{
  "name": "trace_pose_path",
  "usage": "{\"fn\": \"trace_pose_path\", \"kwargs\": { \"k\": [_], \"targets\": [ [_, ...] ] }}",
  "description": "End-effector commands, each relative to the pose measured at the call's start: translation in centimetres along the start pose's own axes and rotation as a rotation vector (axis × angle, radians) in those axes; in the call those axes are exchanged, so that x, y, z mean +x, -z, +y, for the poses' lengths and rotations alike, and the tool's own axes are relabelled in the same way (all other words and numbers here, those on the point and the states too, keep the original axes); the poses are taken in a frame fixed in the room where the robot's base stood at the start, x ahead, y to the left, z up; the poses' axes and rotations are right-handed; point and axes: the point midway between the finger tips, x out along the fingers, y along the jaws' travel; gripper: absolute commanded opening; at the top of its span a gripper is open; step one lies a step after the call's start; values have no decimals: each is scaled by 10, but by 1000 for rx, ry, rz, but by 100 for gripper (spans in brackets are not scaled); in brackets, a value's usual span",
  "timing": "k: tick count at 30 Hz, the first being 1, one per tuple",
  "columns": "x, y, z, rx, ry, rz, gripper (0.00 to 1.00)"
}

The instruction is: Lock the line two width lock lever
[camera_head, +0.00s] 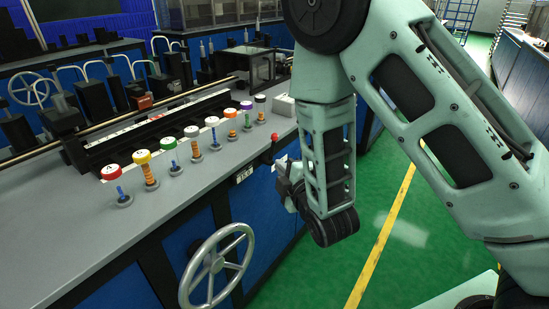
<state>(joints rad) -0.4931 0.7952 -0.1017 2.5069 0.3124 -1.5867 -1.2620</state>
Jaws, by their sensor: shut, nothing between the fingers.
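I cannot tell which part is the line two width lock lever. A small red knob (275,137) sits at the bench's front edge. My gripper (287,186) is beside the bench's front face, below the edge and right of a small label plate (243,173). It looks shut and empty; my arm partly hides it.
A large grey handwheel (215,267) sticks out from the blue bench front. A long dark rail (150,122) runs behind the posts. Another handwheel (28,89) stands at the back left. The green floor (400,225) right of the bench is open, with a yellow line.

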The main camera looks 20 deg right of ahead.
Motion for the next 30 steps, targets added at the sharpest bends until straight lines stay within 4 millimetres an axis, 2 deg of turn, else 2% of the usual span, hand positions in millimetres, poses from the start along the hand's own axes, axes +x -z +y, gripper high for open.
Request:
{"fn": "trace_pose_path", "kwargs": {
  "k": [1,20,22,30],
  "targets": [
    [3,-1,-6,2,-5,0,0],
    [12,-3,-5,0,-4,6,0],
    [27,-2,1,-1,-1,3,0],
    [83,-2,1,-1,-1,3,0]
  ]
}}
